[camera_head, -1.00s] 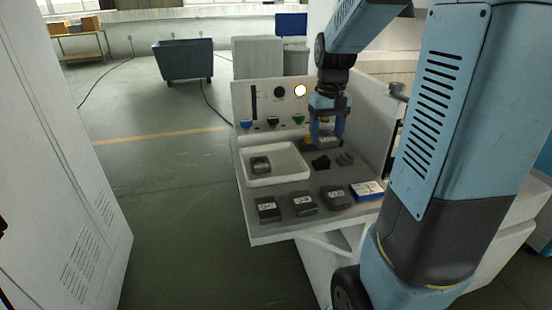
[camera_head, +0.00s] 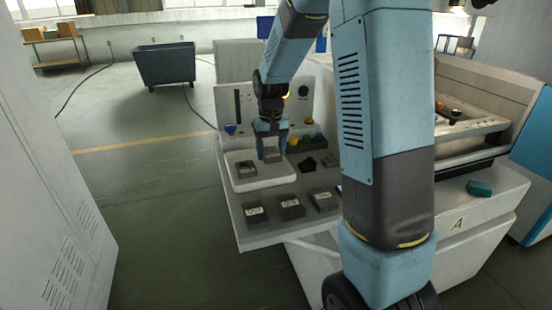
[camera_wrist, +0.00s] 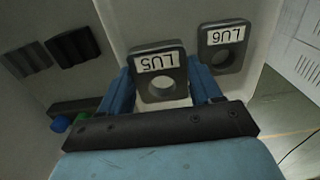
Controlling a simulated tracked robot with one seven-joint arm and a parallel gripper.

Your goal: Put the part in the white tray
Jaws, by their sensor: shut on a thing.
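My gripper (camera_head: 271,155) is shut on a dark grey part (camera_head: 272,156) with a white label and holds it over the right half of the white tray (camera_head: 263,183). In the wrist view, the held part (camera_wrist: 159,80) sits between the blue fingers; its label looks like "LU5" and a round hole shows through it. I cannot tell whether it touches the tray floor. A similar labelled part (camera_head: 247,169) lies in the tray's left half, apart from the held one; it also shows in the wrist view (camera_wrist: 223,50).
Several dark labelled blocks (camera_head: 291,208) stand along the bench's front edge. Dark pieces (camera_head: 308,164) lie right of the tray. An upright panel (camera_head: 228,103) with knobs stands behind. My arm hides the bench's right end. A blue bin (camera_head: 165,64) stands far back.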

